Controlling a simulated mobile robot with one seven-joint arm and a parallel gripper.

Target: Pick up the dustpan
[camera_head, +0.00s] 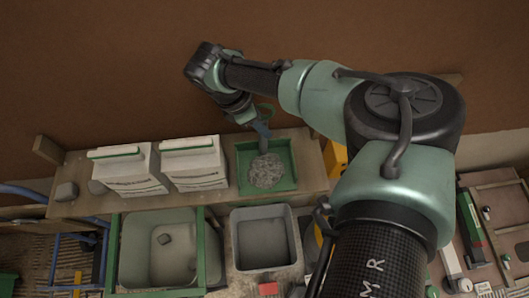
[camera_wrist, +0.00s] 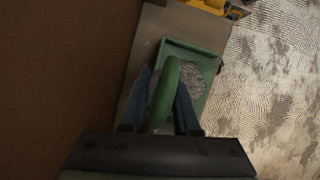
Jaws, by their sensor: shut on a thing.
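The dustpan is a green square pan (camera_head: 290,183) with a heap of grey rubble in it, over the wooden bench top in the head view. It also shows in the wrist view (camera_wrist: 207,60), beyond the fingers. A curved green handle (camera_wrist: 164,95) stands between my gripper's blue fingers. My gripper (camera_head: 263,135) points down at the pan's far edge and is shut on this handle. The join between handle and pan is hidden. I cannot tell whether the pan touches the bench.
Two white bags (camera_head: 194,162) stand close left of the pan on the bench (camera_head: 215,203), with a grey stone (camera_head: 66,191) farther left. A yellow object (camera_head: 335,158) is close on the right. A large tub (camera_head: 135,245) and grey bucket (camera_head: 262,240) are in front. A brown wall (camera_head: 90,70) rises behind.

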